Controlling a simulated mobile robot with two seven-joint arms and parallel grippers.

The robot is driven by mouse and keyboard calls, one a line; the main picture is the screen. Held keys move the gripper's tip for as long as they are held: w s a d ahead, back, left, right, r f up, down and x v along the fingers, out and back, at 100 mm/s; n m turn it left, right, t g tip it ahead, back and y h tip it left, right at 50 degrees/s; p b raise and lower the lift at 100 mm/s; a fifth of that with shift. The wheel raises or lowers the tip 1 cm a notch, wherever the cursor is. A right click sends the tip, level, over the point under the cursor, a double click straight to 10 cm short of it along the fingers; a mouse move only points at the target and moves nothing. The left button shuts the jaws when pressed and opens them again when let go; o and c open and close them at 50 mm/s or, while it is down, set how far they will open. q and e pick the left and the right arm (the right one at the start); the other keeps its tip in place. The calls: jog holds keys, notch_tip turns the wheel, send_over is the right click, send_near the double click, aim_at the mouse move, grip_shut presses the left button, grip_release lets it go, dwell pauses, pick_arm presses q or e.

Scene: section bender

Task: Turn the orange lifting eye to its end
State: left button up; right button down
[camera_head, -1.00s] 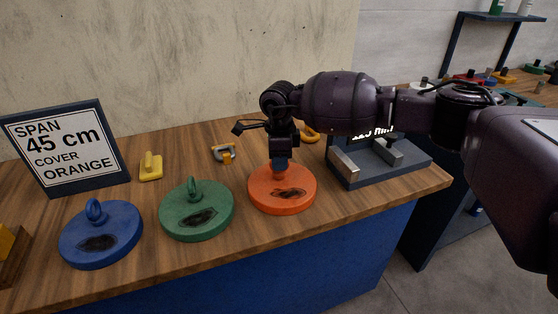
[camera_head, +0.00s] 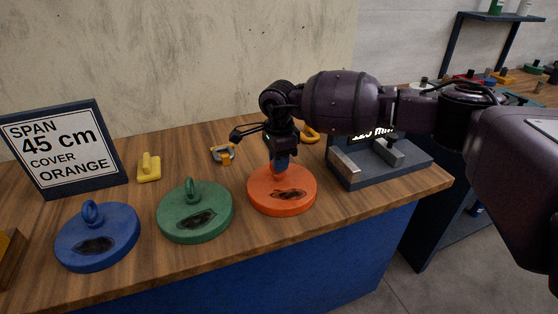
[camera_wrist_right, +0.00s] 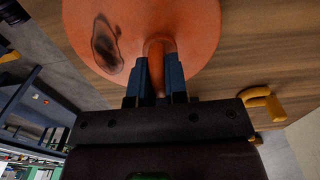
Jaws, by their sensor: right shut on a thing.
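The orange cover (camera_head: 281,192), a round disc with a dark smudge, lies on the wooden bench. Its orange lifting eye (camera_wrist_right: 157,62) stands up at its middle in the right wrist view. My right gripper (camera_head: 281,163) reaches down from above onto the eye. Its two blue fingers (camera_wrist_right: 156,82) are shut on the eye, one on each side. In the head view the fingers and gripper hide most of the eye. My left gripper is not in view.
A green cover (camera_head: 195,213) and a blue cover (camera_head: 97,240), each with an eye, lie to the left. A sign (camera_head: 64,149) reads "SPAN 45 cm COVER ORANGE". A grey block fixture (camera_head: 374,165) stands close on the right. A yellow piece (camera_head: 149,170) and shackle (camera_head: 222,154) lie behind.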

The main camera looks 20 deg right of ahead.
jog(key=shift+r, duration=0.1)
jog(key=c, duration=1.1)
grip_release()
jog(key=shift+c, duration=0.2)
notch_tip(320, 180, up, 10)
jog(key=shift+r+p, duration=0.15)
jog(key=shift+p, duration=0.4)
jog(key=shift+r, duration=0.2)
jog(key=shift+s, duration=0.1)
